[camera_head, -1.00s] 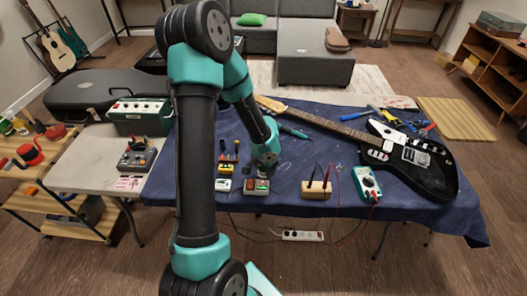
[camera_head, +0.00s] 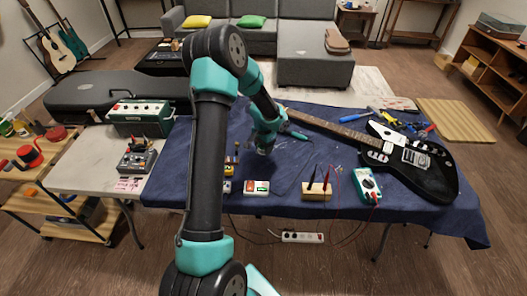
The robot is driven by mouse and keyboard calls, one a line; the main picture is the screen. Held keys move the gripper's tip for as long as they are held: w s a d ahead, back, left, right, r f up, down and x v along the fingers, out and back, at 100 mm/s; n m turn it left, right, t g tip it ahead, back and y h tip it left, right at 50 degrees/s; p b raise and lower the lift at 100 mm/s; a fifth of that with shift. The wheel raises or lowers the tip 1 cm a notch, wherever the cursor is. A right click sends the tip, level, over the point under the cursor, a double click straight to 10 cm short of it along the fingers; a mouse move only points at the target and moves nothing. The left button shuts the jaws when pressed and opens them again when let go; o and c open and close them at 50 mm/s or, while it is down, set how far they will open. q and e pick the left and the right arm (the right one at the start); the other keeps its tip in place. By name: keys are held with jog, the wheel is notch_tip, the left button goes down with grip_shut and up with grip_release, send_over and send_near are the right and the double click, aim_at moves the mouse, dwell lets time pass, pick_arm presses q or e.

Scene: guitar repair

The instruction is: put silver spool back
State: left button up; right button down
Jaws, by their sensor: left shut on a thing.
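My left gripper (camera_head: 264,148) is over the blue-clothed table, behind a small white box with green and red parts (camera_head: 257,187). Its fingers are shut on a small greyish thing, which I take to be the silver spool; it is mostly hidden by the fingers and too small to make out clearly. The gripper is apart from the box and appears to be above the cloth. My right gripper is not in view.
A black electric guitar (camera_head: 421,173) lies across the right of the table (camera_head: 310,228). A wooden block with probes (camera_head: 317,191) and a green multimeter (camera_head: 367,184) stand near the front edge. Small yellow boxes sit left of the white box. Bare cloth lies right of the gripper.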

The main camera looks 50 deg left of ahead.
pick_arm(q)
jog(key=shift+w+a, duration=0.2)
jog(key=shift+a, duration=0.05)
jog(key=shift+f, duration=1.8)
jog(key=shift+f, duration=0.1)
jog(key=o, duration=1)
jog(key=shift+c, duration=0.2)
notch_tip(320, 180, up, 12)
jog(key=shift+r, duration=0.15)
